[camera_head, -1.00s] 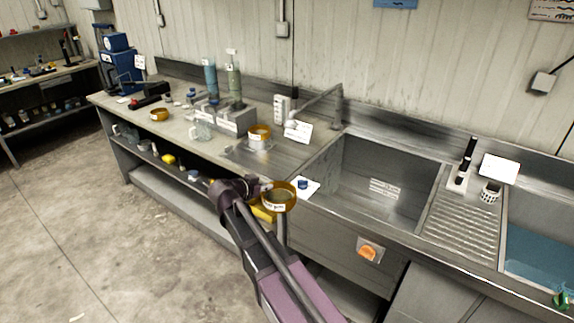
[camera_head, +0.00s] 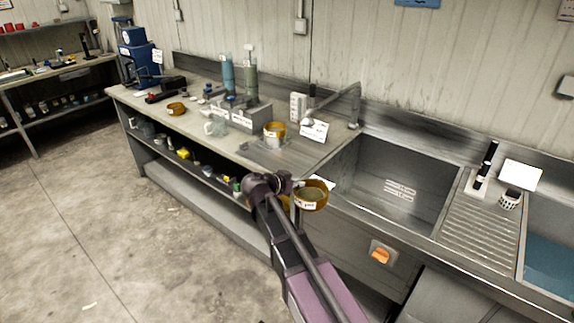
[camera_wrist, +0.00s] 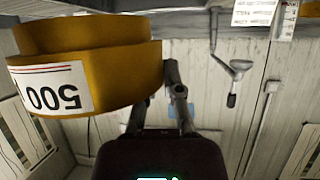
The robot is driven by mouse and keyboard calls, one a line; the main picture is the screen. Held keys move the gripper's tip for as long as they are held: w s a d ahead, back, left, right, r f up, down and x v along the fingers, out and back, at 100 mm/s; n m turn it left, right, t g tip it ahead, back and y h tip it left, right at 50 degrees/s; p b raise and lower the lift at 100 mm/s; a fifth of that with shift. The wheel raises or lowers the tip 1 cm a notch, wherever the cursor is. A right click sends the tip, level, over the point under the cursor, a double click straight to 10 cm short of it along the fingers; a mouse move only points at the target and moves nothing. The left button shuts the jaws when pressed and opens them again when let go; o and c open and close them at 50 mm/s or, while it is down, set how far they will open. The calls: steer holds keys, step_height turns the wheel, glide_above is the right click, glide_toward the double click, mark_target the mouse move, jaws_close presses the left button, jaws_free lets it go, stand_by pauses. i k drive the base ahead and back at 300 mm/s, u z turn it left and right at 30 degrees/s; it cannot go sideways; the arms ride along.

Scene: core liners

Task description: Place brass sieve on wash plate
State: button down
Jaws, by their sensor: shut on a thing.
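A brass sieve (camera_head: 311,195) with a white label is held in front of the bench edge, left of the sink basin. My gripper (camera_head: 287,187) is shut on its left side. In the wrist view the sieve (camera_wrist: 85,65) fills the upper left, its "500" label upside down, with my gripper (camera_wrist: 176,98) at its right side. A flat grey plate (camera_head: 258,155) lies on the bench left of the sink and may be the wash plate. Another brass sieve (camera_head: 275,127) sits on a pale container there. The held sieve is apart from both.
A small brass dish or sieve (camera_head: 176,108) stands farther left. A clear jug (camera_head: 215,125), grey blocks with upright cylinders (camera_head: 250,78), a white sign (camera_head: 314,131) and a faucet (camera_head: 345,97) surround the plate. The sink basin (camera_head: 400,185) lies to the right. The lower shelf (camera_head: 195,162) holds small items.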

mark_target(285, 163)
steer(key=u, duration=0.05)
steer(key=i, duration=1)
steer(key=z, duration=0.05)
